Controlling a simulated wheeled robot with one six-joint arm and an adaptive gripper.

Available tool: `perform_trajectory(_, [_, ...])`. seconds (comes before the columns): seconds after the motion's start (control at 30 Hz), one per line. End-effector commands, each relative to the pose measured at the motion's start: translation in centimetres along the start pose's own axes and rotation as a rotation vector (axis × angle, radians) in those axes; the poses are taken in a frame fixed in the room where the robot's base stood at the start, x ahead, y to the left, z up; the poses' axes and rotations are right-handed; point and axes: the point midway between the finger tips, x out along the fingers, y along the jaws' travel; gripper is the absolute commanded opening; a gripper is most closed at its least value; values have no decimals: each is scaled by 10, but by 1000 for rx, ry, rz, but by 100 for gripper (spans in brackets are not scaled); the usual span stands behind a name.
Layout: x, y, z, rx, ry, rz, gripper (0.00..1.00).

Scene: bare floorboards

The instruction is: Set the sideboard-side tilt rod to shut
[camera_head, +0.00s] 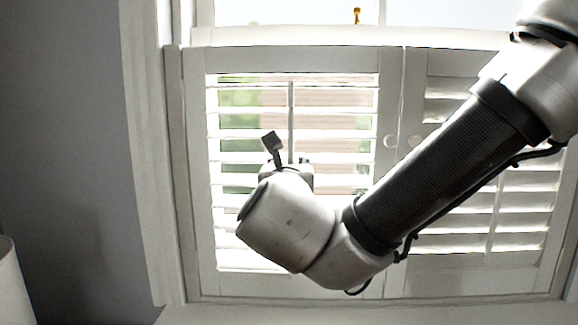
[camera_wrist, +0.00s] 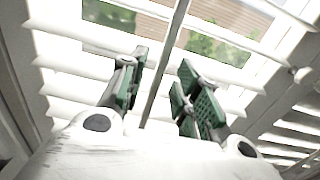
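A white shutter with two louvred panels covers the window. The left panel's tilt rod (camera_head: 291,110) runs upright down the middle of its slats (camera_head: 340,125); these are open, with greenery and brick showing between them. The right panel's tilt rod (camera_head: 496,215) is partly behind my arm. No sideboard shows, so I cannot tell which rod is on its side. My gripper (camera_head: 286,155) is at the left panel, mostly hidden by my wrist. In the wrist view my gripper (camera_wrist: 162,85) is open, its green-padded fingers on either side of the left rod (camera_wrist: 165,60); no contact shows.
The shutter frame (camera_head: 175,180) and a grey wall (camera_head: 70,140) lie to the left. Round white knobs (camera_head: 390,141) sit where the panels meet. A pale rounded object (camera_head: 12,285) stands at the lower left. A small yellow catch (camera_head: 357,15) is above.

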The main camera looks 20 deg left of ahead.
Motion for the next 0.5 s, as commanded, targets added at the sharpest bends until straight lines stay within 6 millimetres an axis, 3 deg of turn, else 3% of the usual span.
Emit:
perform_trajectory(0.2, [32,-1,0,2,1,-3,32])
perform_trajectory(0.5, [40,-1,0,3,2,-1,32])
